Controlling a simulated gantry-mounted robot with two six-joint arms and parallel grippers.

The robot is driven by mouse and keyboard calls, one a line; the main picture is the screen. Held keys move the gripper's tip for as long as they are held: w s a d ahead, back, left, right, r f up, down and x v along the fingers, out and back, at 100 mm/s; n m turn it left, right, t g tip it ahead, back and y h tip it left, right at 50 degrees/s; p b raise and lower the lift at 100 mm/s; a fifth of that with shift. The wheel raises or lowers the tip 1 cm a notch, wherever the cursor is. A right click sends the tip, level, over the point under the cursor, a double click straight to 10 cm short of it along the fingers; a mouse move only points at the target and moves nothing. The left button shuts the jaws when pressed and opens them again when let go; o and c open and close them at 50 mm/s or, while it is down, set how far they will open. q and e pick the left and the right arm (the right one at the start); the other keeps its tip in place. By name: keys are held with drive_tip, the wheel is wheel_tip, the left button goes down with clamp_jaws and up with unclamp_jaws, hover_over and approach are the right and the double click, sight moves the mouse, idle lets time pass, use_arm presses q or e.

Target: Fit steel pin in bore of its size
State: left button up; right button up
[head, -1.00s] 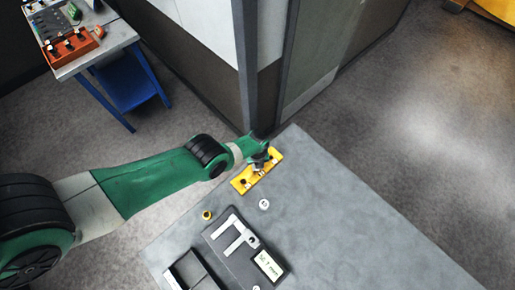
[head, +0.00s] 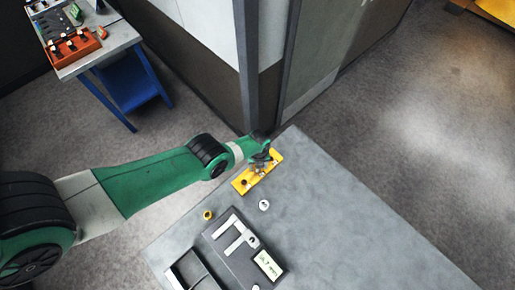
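A yellow block (head: 243,184) lies near the far left edge of the grey table, with a dark bore showing at its near end. My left gripper (head: 259,171) is over the middle of the block. Its fingers are small and partly hidden by the wrist, so I cannot tell whether they are open or shut. A small light-coloured spot shows at the fingertips; I cannot tell whether it is a steel pin. My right gripper is not in view.
A white round piece (head: 264,205) and a small yellow ring-like piece (head: 208,215) lie nearby. A dark tray (head: 184,275) stands at the front. The table's right side (head: 350,225) is clear.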

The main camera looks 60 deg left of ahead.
use_arm(q)
drive_tip(key=r+p, duration=0.2)
drive_tip(key=r, duration=0.1)
drive_tip(key=r+p, duration=0.3)
drive_tip(key=shift+s+a, duration=0.1)
drive_tip(key=shift+s, duration=0.1)
drive_tip(key=shift+f, duration=0.1)
